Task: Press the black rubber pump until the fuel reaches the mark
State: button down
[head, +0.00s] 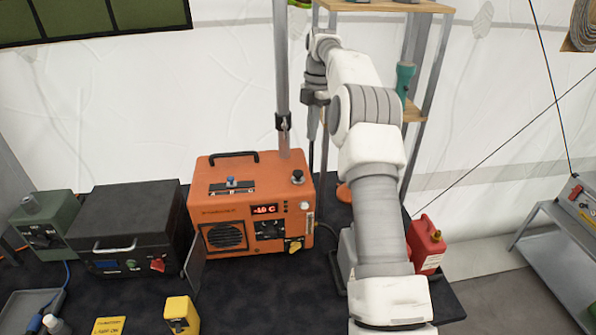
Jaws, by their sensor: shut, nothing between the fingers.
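The fingertips are small and partly lost against the pole and shelf post.
A metal pole (283,80) rises behind the heater, left of my gripper. A black box (130,232) and a green box (45,224) stand left. A red fuel can (426,245) stands right of my arm. A shelf (385,6) is behind.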

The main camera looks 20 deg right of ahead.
jog(key=shift+d+r+p, duration=0.15)
jog(key=shift+r+p, duration=0.2)
jog(key=shift+r, duration=1.2)
jog(key=s+a+r+m+t+h+b, duration=0.1)
jog(key=s+a+r+m+b, duration=0.1)
jog(key=s+a+r+m, duration=0.5)
jog(key=s+a+r+m+t+h+b, duration=0.1)
jog(key=s+a+r+m+t, duration=0.25)
jog(key=s, duration=0.55)
jog(key=s+a+f+m+b, duration=0.1)
jog(key=s+f+m, duration=0.2)
jog(key=s, duration=0.4)
jog(key=s+a+f+m+t+b, duration=0.1)
jog(key=s+f+m, duration=0.3)
jog(key=s, duration=0.4)
jog(key=s+a+f+m+b, duration=0.1)
jog(key=s+a+f+m, duration=0.2)
jog(key=s, duration=0.5)
jog(key=shift+a+f+m+y, duration=0.25)
jog(key=shift+f+m+y, duration=0.15)
jog(key=shift+f+m, duration=0.3)
